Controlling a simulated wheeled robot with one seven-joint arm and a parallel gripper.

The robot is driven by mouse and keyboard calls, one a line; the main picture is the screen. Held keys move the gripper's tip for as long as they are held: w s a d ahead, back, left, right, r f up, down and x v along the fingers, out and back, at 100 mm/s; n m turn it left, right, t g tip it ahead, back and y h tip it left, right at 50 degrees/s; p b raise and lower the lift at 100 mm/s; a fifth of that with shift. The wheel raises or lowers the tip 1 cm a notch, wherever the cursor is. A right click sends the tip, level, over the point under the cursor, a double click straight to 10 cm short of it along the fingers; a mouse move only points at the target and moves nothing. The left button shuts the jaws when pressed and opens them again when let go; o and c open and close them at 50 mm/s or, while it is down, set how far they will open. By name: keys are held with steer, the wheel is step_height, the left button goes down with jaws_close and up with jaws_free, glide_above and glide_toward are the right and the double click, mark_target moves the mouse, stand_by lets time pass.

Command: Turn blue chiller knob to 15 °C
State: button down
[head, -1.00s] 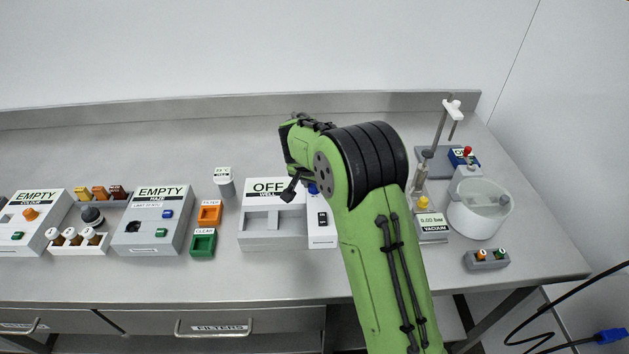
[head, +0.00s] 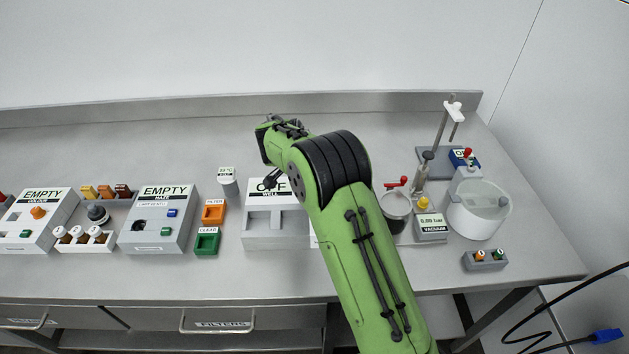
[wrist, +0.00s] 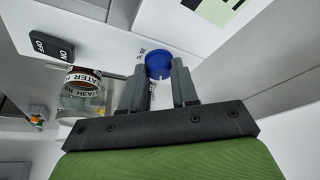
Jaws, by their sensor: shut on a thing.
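The blue chiller knob (wrist: 159,64) sits on a white panel (wrist: 145,22) in the wrist view. My gripper (wrist: 160,70) has one finger on each side of the knob and is shut on it. Small dark print beside the knob is partly covered and too small to read, so I cannot tell the setting. In the head view, my green arm hides the knob and the fingers. The grey box there, marked OFF and WELL (head: 272,242), is partly covered by my arm.
A black ON/OFF switch (wrist: 52,45) is on the panel near the knob. In the head view, a red-handled pot (head: 397,206) and the vacuum gauge box (head: 431,228) stand right of my arm. Orange (head: 213,215) and green (head: 207,243) trays stand left of the grey box.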

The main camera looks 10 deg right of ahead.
steer(key=c, duration=0.9)
jaws_free()
steer(key=shift+o, duration=0.2)
steer(key=shift+r, duration=0.1)
steer(key=p+v, duration=0.3)
steer(key=v, duration=1.2)
steer(key=shift+r, duration=0.3)
